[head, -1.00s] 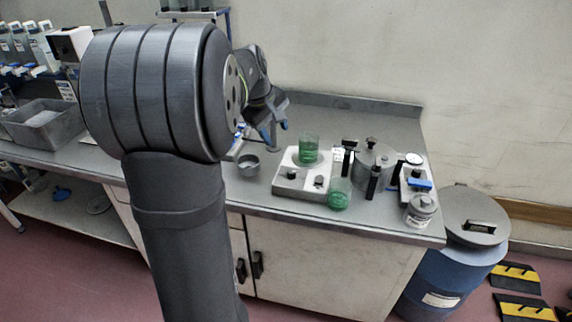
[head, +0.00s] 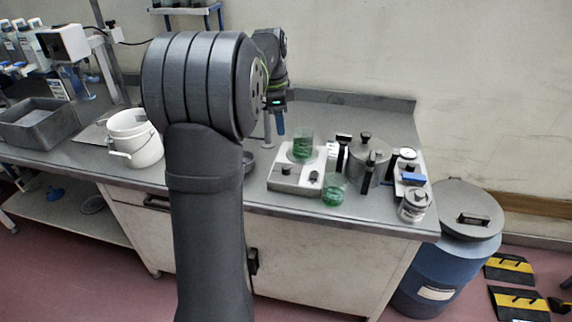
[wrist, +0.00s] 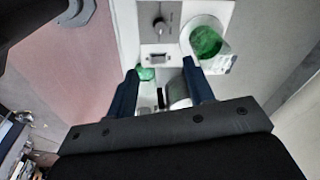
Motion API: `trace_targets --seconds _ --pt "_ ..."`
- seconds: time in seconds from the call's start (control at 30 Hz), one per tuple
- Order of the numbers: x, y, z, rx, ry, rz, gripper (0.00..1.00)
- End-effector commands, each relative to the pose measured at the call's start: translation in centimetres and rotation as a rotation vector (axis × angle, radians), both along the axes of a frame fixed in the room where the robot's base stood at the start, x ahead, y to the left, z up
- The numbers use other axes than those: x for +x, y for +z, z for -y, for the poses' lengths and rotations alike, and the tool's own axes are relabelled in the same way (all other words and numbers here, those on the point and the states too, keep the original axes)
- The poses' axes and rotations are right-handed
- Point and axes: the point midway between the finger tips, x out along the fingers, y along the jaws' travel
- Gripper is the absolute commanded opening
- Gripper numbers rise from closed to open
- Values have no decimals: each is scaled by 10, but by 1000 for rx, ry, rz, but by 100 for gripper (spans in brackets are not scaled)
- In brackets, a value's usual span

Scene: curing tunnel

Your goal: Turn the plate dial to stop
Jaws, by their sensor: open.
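The white hot plate (head: 282,184) stands on the bench with a beaker of green liquid (head: 303,148) on it. Its front carries a dark dial (head: 286,170) and a small dark switch (head: 313,176). In the wrist view the dial (wrist: 160,24) lies beyond the fingertips, its pointer marking too small to read, with the switch (wrist: 157,58) nearer. My gripper (wrist: 160,70) is open and empty, its blue fingers apart and not around the dial. In the head view my gripper (head: 280,122) hangs behind and left of the plate, partly hidden by my arm.
A second green beaker (head: 333,190) stands against the plate's right front. A lidded metal pot (head: 369,160), a blue-marked device (head: 410,175) and a tin (head: 414,205) stand to the right. A white bucket (head: 136,142) is at left. A grey dish (head: 248,161) is partly hidden by my arm.

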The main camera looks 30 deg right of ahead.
Motion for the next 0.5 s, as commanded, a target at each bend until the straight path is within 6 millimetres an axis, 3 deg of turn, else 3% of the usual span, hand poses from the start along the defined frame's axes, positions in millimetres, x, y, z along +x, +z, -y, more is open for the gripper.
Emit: trace_targets --seconds 0.3,0.5 --pt "2 0 12 71 -647 59 48" --pt "3 0 15 89 -839 68 48"
